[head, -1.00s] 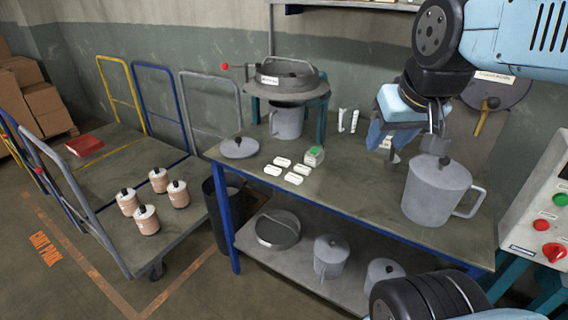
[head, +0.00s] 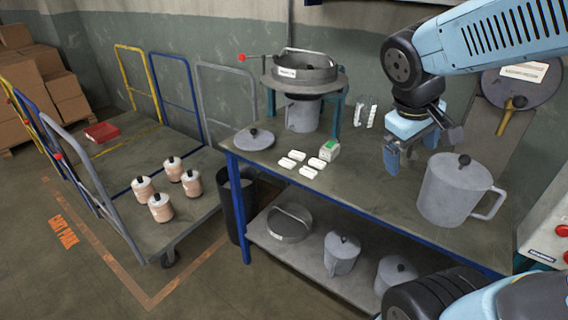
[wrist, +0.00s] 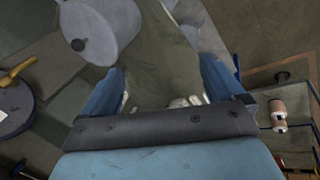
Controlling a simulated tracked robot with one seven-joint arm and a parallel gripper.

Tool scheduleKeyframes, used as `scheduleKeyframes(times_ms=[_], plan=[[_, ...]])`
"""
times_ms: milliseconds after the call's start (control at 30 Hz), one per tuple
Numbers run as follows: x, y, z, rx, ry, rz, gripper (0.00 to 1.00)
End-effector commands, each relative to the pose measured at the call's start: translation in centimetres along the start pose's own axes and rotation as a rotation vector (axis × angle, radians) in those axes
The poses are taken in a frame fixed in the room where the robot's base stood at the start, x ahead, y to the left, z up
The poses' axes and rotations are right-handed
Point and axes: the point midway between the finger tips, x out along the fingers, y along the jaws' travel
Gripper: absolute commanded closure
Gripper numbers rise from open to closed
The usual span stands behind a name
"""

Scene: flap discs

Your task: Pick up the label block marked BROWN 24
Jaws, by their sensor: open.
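Several small white label blocks lie flat on the workbench: two at the left (head: 297,155) (head: 286,163) and two at the right (head: 318,163) (head: 308,172). Their markings are too small to read, so I cannot tell which is BROWN 24. My gripper (head: 408,156) is open and empty above the bench, right of the blocks and just left of a big grey lidded mug. In the wrist view my gripper (wrist: 160,86) has its blue fingers spread wide. Small pale shapes (wrist: 183,101) show beyond its palm edge; I cannot tell what they are.
A green-topped block (head: 330,150) stands beside the labels. A sieve on a stand (head: 304,75) is behind them, a grey lid (head: 254,139) to their left. The large mug (head: 447,190) stands close right of my gripper. A cart (head: 180,228) holds several brown-banded jars.

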Motion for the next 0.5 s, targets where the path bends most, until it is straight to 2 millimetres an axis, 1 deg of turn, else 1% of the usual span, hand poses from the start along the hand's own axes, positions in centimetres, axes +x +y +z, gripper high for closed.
scheduleKeyframes(times_ms=[33,100,267,500], plan=[[0.8,-0.1,-0.5,-0.062,-0.036,0.027,0.05],[1.7,0.0,-1.2,-0.146,-0.078,0.074,0.05],[3.7,0.1,-3.0,-0.341,-0.168,0.185,0.05],[6.1,-0.4,-6.7,-0.643,-0.273,0.367,0.05]])
